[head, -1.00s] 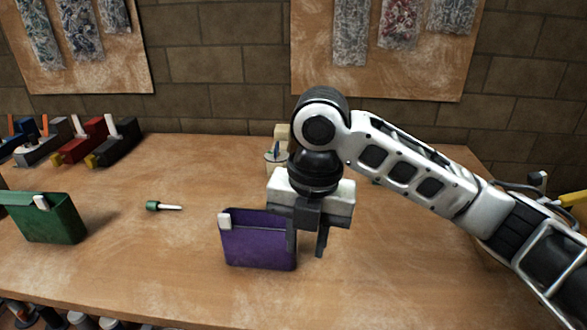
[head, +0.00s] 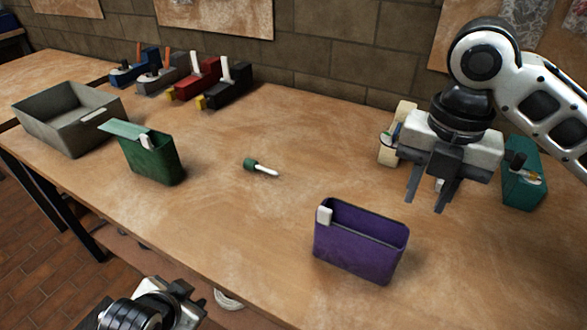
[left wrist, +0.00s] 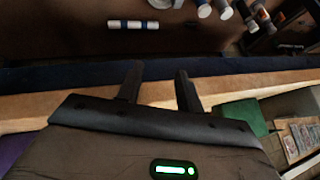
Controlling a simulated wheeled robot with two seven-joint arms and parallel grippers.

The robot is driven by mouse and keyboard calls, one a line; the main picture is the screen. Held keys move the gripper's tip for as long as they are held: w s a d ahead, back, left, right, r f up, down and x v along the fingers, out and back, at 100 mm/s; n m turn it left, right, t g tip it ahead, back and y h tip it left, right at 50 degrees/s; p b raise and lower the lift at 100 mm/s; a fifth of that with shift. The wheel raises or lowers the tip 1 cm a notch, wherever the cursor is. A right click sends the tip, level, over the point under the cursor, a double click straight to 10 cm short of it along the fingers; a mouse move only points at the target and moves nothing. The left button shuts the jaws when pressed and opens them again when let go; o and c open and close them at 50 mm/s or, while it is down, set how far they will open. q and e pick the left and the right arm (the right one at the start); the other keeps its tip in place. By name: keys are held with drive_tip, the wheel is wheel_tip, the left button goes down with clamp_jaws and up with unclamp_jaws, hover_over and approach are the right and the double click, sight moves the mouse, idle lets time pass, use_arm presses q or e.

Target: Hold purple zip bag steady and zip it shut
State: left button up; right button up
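The purple zip bag (head: 358,252) stands upright on the bench, its top open. Its white slider (head: 324,214) sits at the left end of the top edge. My right gripper (head: 428,202) is open and empty behind and to the right of the bag, apart from it. My left gripper (head: 178,296) is low at the bottom left, in front of the bench edge, away from the bag. In the left wrist view its fingers (left wrist: 158,82) are apart with nothing between them. A purple patch (left wrist: 12,150) shows at that view's left edge.
A green bag (head: 150,160) and a grey bin (head: 38,125) stand at left. A green-handled tool (head: 262,168) lies mid-bench. A cream container (head: 388,152) and a teal one (head: 524,190) flank my right gripper. Bench is clear left of the purple bag.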

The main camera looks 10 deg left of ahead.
sight(400, 255)
use_arm(q)
drive_tip(key=shift+m+g, duration=0.4)
drive_tip(key=w+r, duration=0.1)
drive_tip(key=r, duration=0.1)
drive_tip(key=w+r, duration=0.1)
drive_tip(key=r, duration=0.1)
drive_tip(key=w+r, duration=0.1)
drive_tip(key=shift+a+r, duration=0.25)
drive_tip(key=shift+r, duration=0.15)
drive_tip(key=w+d+r+h, duration=0.1)
drive_tip(key=d, duration=0.1)
drive_tip(key=w+d+r+m+h, duration=0.1)
drive_tip(key=w+d+r, duration=0.1)
drive_tip(key=w+d+r+h, duration=0.1)
drive_tip(key=w+d+r, duration=0.1)
drive_tip(key=shift+w+d+r+m, duration=0.1)
drive_tip(key=shift+d+m, duration=0.2)
drive_tip(key=shift+d, duration=0.1)
drive_tip(key=d+r+m+g+h, duration=0.3)
drive_tip(key=d+r+m, duration=0.2)
drive_tip(key=d+r, duration=0.7)
wheel_tip(400, 255, up, 4)
drive_tip(key=shift+w+f+m+g, duration=0.25)
drive_tip(key=shift+w+m+g, duration=0.05)
drive_tip(key=shift+w+g, duration=0.1)
use_arm(e)
wheel_tip(400, 255, down, 16)
